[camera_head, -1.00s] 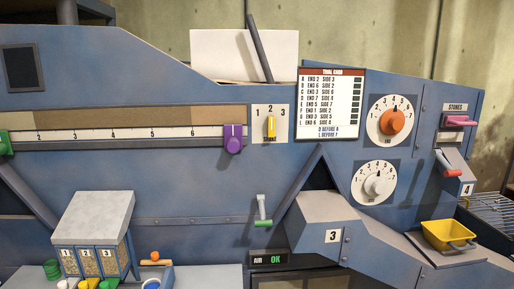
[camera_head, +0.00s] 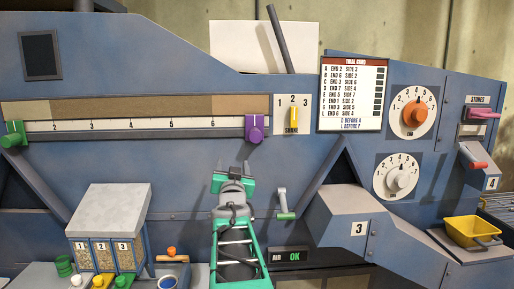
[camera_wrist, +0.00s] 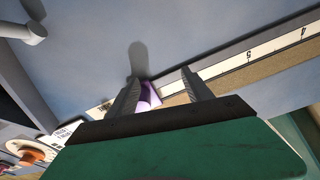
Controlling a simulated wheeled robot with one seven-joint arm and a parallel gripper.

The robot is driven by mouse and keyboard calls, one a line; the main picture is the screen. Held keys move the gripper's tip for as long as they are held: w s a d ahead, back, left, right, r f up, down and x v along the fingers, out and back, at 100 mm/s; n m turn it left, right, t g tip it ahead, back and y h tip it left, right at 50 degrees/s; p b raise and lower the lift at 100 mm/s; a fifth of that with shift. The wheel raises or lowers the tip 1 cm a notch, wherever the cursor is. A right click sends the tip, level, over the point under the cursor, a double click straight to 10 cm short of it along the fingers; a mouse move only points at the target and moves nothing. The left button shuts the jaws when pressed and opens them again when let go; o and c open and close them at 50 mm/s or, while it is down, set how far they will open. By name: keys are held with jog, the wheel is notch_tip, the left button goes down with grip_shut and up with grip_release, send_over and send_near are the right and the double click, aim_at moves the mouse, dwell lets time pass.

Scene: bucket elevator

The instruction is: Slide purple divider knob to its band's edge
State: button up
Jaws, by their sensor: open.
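The purple divider knob (camera_head: 254,128) sits at the right end of the numbered scale (camera_head: 150,125) in the head view, just right of the 6. My gripper (camera_head: 233,168) is open, below and slightly left of the knob, in front of the blue panel. In the wrist view the purple knob (camera_wrist: 149,96) shows near the left finger, between the open fingers (camera_wrist: 160,82) and partly hidden. Contact cannot be told.
A green knob (camera_head: 14,134) stands at the scale's left end. Right of the purple knob is the yellow shake lever (camera_head: 294,117). A green-tipped lever (camera_head: 283,204) hangs right of my gripper. A sample box (camera_head: 108,215) stands lower left. The panel between is clear.

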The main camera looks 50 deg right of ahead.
aim_at(255, 141)
jog(key=s+d+r+h, duration=0.1)
jog(key=s+d+r+m+h, duration=0.1)
jog(key=s+d, duration=0.1)
jog(key=s+d+r+h, duration=0.1)
jog(key=d, duration=0.1)
jog(key=shift+s+d+r+m, duration=0.1)
jog(key=shift+s+r+m, duration=0.2)
jog(key=shift+r, duration=0.1)
jog(key=p+x, duration=0.2)
jog(key=x, duration=0.5)
jog(key=shift+w+d+r, duration=0.2)
jog(key=shift+r, duration=0.1)
grip_shut()
